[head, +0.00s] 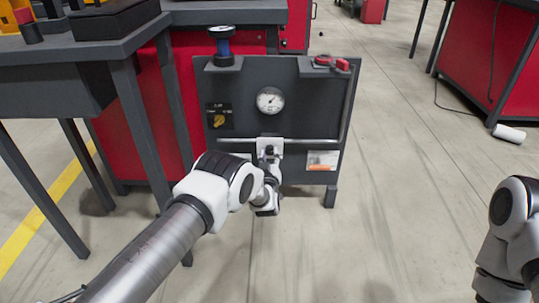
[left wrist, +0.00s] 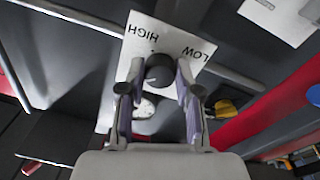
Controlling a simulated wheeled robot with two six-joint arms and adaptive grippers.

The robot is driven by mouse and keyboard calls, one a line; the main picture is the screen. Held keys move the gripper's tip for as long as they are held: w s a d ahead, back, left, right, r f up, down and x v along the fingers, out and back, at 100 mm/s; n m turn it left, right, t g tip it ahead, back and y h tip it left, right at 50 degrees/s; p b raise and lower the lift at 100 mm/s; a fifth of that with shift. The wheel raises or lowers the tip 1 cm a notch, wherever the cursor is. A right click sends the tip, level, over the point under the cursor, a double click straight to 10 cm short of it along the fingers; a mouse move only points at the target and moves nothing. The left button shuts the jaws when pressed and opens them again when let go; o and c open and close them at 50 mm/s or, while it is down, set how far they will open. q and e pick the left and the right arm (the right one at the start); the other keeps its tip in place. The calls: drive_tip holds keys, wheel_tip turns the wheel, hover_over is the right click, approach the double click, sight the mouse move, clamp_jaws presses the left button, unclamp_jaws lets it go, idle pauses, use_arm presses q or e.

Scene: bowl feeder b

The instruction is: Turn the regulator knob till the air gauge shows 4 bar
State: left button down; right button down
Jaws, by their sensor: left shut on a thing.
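The air gauge (head: 270,100) is a round white dial on the dark grey panel; its needle is too small to read. Below it, the regulator knob (left wrist: 158,70) is a black round knob on a white plate (left wrist: 133,48) marked HIGH and LOW, seen upside down in the left wrist view. My left gripper (left wrist: 158,84) has its two fingers on either side of the knob and is shut on it. In the head view my left gripper (head: 268,152) is at the white plate, and my wrist partly covers it. Part of my right arm shows at the right edge; its gripper is out of view.
A yellow switch (head: 219,121) sits on the panel's left side. A horizontal rail (head: 318,141) crosses the panel near the knob. A dark table (head: 88,50) stands at left.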

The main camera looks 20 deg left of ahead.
use_arm(q)
drive_tip(key=n, duration=0.6)
drive_tip(key=shift+d+y+p, duration=0.1)
drive_tip(key=shift+y+p, duration=0.25)
drive_tip(key=shift+y, duration=0.05)
drive_tip(key=shift+n+p, duration=0.35)
drive_tip(key=shift+n, duration=1.95)
drive_tip(key=c, duration=0.8)
unclamp_jaws()
drive_tip(key=shift+d, duration=0.1)
drive_tip(key=v, duration=1.2)
drive_tip(key=shift+d+r, duration=0.1)
